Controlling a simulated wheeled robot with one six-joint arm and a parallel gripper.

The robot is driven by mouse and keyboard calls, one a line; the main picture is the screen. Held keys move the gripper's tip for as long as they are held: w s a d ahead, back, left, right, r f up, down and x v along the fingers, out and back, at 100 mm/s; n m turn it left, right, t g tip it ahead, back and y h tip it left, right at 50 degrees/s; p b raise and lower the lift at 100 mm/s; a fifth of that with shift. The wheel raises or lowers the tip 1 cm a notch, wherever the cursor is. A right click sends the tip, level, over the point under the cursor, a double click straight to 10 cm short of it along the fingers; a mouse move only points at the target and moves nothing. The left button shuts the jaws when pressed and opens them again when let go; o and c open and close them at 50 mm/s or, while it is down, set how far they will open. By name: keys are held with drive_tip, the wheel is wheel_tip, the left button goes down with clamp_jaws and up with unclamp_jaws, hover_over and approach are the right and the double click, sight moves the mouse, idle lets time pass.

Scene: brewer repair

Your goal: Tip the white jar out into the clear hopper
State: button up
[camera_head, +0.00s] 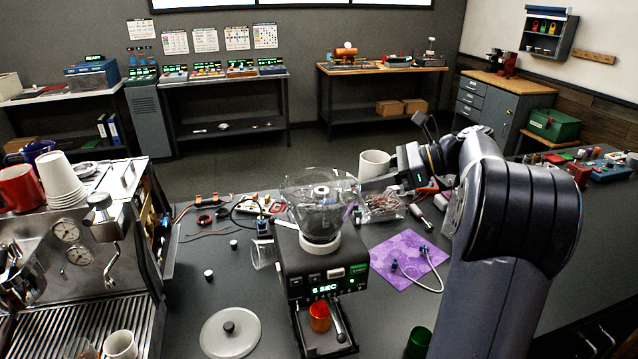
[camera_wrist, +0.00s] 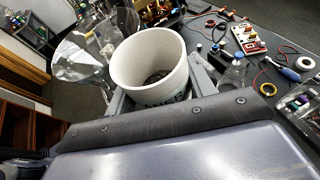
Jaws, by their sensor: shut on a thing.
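The white jar (camera_head: 374,165) is held in the air just right of and behind the hopper's rim, and it looks about upright. The clear hopper (camera_head: 318,205) sits on top of the black grinder (camera_head: 322,268). My gripper (camera_head: 392,178) is shut on the white jar. In the wrist view the jar (camera_wrist: 150,62) stands between my gripper's fingers (camera_wrist: 160,95), its mouth open, with dark contents low inside. The clear hopper (camera_wrist: 82,52) shows just left of the jar there. The grinder's front display reads "5 SEC".
An espresso machine (camera_head: 75,250) with cups on top stands at the left. A white round lid (camera_head: 230,332) lies on the counter in front. A purple mat (camera_head: 408,258) with a cable lies right of the grinder. A clear bag (camera_head: 384,207) lies behind the mat.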

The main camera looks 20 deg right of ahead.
drive_tip(key=shift+n+h, duration=0.4)
drive_tip(key=shift+h, duration=0.5)
drive_tip(key=r, duration=0.4)
drive_tip(key=a+r, duration=0.1)
drive_tip(key=r, duration=0.1)
drive_tip(key=shift+s+r, duration=0.15)
drive_tip(key=shift+a+r, duration=0.1)
drive_tip(key=shift+r, duration=0.2)
drive_tip(key=shift+s+a+r+n+t+h, duration=0.2)
drive_tip(key=shift+a+n+h, duration=0.35)
drive_tip(key=shift+h, duration=0.5)
drive_tip(key=shift+s+a+r+n+t+h, duration=0.15)
drive_tip(key=shift+a+n+h, duration=0.35)
drive_tip(key=shift+h, duration=0.5)
drive_tip(key=shift+s+a+r+n+t+h, duration=0.1)
drive_tip(key=shift+s+a+r+n+h, duration=0.2)
drive_tip(key=shift+a+h, duration=0.6)
drive_tip(key=shift+d+r+n+h, duration=0.25)
drive_tip(key=shift+n+h, duration=0.1)
drive_tip(key=shift+h, duration=0.4)
drive_tip(key=shift+f+n+t+h, duration=0.3)
drive_tip(key=shift+f+t+h, duration=0.05)
drive_tip(key=shift+h, duration=0.35)
drive_tip(key=shift+a+r+n+h, duration=0.1)
drive_tip(key=shift+r+n+h, duration=0.25)
drive_tip(key=shift+h, duration=0.25)
drive_tip(key=shift+t, duration=0.3)
